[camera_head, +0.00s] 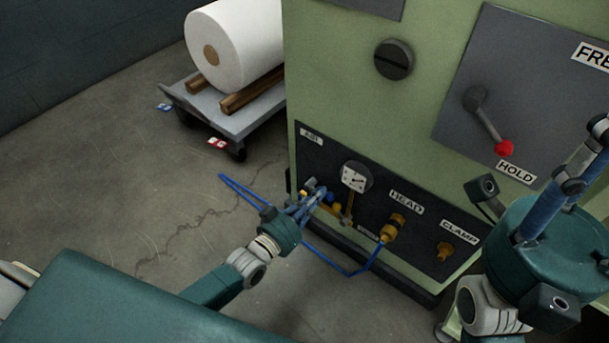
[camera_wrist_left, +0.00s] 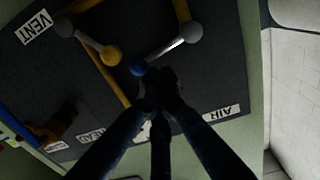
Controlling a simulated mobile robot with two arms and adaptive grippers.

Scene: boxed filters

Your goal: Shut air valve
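The dark valve panel on the green machine carries an AIR label (camera_head: 311,135). In the left wrist view, a grey lever with a blue knob (camera_wrist_left: 138,65) lies near the AIR label (camera_wrist_left: 222,112). Another grey lever with a yellow knob (camera_wrist_left: 110,55) is near the VENT label (camera_wrist_left: 38,27). My left gripper (camera_head: 318,192) is at the panel. Its fingertips (camera_wrist_left: 160,78) are together beside the blue knob, with nothing seen between them; whether they touch it is unclear. My right gripper (camera_head: 597,130) shows partly at the right edge, and its fingertips are not clear.
A gauge (camera_head: 354,177) and brass fittings (camera_head: 396,226) are on the panel, with a blue hose (camera_head: 345,271) hanging below. A red-knobbed lever (camera_head: 503,148) is above right. A cart (camera_head: 240,120) with a white roll (camera_head: 235,40) stands behind left.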

